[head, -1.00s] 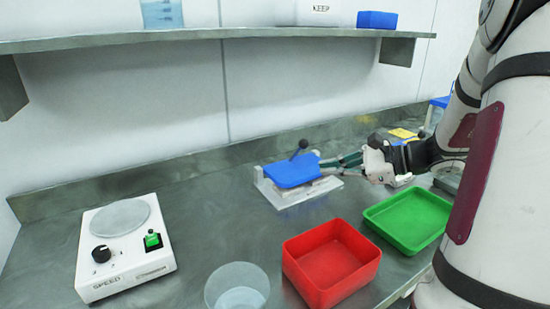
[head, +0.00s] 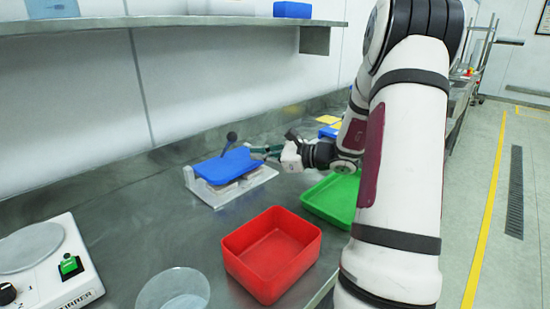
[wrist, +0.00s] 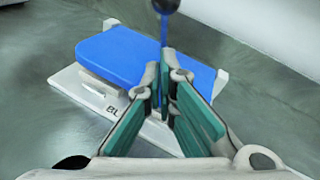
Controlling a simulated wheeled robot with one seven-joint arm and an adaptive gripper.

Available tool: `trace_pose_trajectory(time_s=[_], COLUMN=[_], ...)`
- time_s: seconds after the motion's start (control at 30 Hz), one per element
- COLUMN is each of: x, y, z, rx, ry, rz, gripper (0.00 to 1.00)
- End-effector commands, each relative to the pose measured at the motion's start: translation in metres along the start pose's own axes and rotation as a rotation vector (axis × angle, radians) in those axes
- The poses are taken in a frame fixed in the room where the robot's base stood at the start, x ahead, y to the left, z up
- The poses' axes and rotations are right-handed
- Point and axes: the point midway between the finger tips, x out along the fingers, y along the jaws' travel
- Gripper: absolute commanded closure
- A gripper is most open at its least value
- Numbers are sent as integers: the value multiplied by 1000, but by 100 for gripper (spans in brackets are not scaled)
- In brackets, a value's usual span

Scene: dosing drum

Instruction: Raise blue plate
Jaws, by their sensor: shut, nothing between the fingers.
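The blue plate (head: 226,166) sits over a white base (head: 255,184) on the steel bench. In the wrist view the plate (wrist: 115,52) shows its broad top, and letters "BL" show on the base. A dark ball knob (head: 231,137) on a short blue stem stands at the plate's back edge; in the wrist view this knob (wrist: 166,5) is just beyond the fingertips. My gripper (head: 253,150) is shut and empty at the plate's right side, its green-padded fingers (wrist: 165,82) overlapping the plate in view. I cannot tell whether they touch the plate or stem.
A red bin (head: 271,254) and a green tray (head: 331,200) stand in front and to the right. A clear bowl (head: 173,290) and a white speed-control device (head: 45,262) are at front left. A shelf (head: 170,21) runs above the bench along the wall.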

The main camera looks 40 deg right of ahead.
Motion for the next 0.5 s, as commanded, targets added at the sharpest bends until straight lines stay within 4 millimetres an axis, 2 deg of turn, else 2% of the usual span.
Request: trace_pose_trajectory(time_s=[0.03, 0.2, 0.5], x=[6, 19, 24], y=[0, 0, 0], z=[9, 22, 28], rx=[-6, -3, -2], ry=[-1, 0, 0], rz=[1, 0, 0], gripper=[100, 100, 100])
